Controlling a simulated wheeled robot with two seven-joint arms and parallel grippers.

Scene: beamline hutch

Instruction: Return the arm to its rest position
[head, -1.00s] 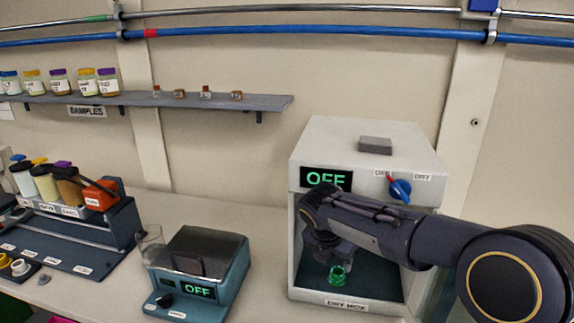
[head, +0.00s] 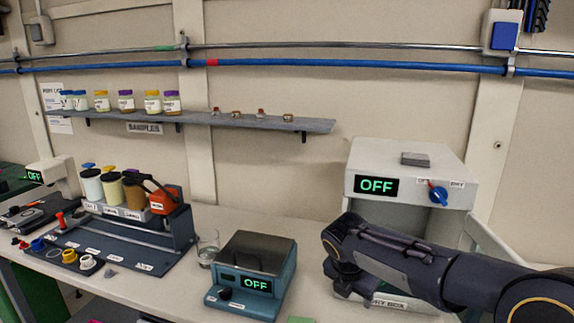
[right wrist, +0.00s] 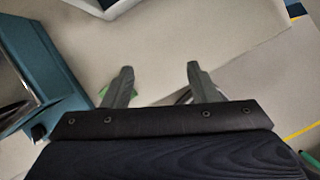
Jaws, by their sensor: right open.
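My right arm (head: 430,265) reaches in from the lower right of the head view, in front of the dry box (head: 405,185). It hides most of the box's opening. My right gripper (right wrist: 158,78) shows in the right wrist view with its two fingers apart and nothing between them, above the pale bench top. My left gripper is not in view. The green item seen earlier inside the dry box cannot be seen there now.
A teal device reading OFF (head: 250,272) stands left of the arm, with a glass beaker (head: 208,247) beside it. A rack of bottles (head: 140,225) stands further left. A shelf (head: 250,121) with jars runs along the wall. Bare bench (head: 312,255) lies between the teal device and my arm.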

